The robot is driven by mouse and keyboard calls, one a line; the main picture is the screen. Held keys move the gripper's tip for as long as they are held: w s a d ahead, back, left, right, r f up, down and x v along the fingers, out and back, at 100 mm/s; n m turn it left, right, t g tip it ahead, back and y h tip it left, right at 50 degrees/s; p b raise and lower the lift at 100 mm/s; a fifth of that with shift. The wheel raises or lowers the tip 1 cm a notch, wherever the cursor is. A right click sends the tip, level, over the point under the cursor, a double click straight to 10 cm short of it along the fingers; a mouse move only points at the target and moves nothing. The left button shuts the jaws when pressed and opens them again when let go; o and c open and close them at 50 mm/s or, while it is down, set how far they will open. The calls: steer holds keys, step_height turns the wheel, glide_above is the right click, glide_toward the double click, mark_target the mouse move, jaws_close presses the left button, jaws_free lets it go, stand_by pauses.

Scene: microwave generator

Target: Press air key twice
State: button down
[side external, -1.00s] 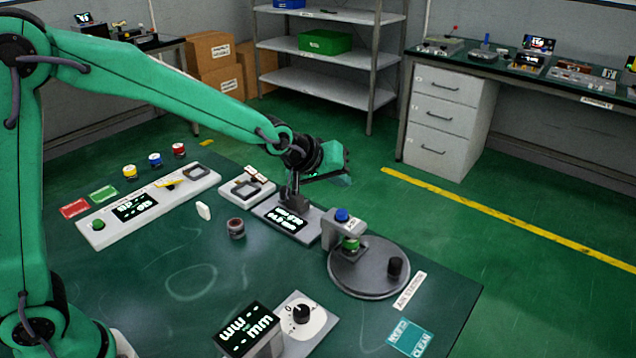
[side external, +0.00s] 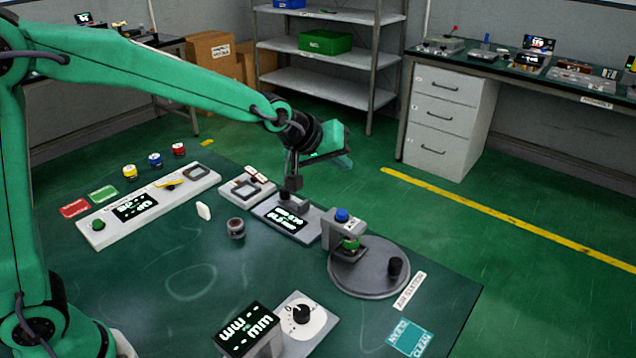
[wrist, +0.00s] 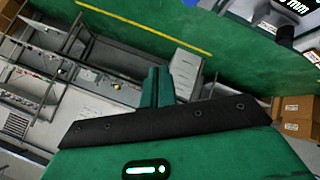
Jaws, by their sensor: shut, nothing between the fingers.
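The frames do not clearly mark which part is the air key. To the right, a blue button (side external: 342,214) tops a grey post at the round plate (side external: 362,281), beside a white label (side external: 410,291) that seems to read "AIR STATION". My gripper is apart from that button.
A panel with a green button (side external: 98,225) and a second screen lies at left. A black knob on a white dial (side external: 301,313) stands in front. The middle of the table is mostly clear.

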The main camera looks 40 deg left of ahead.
mark_target(338, 214)
steer(key=shift+f, duration=0.2)
steer(key=shift+f, duration=4.3)
steer(key=shift+f, duration=0.15)
steer(key=shift+d+f, duration=0.1)
steer(key=shift+f, duration=0.15)
steer(key=shift+f, duration=0.6)
steer(key=shift+r, duration=0.15)
stand_by(0.4)
steer(key=shift+r, duration=0.85)
steer(key=shift+r, duration=0.1)
steer(key=shift+r, duration=2.45)
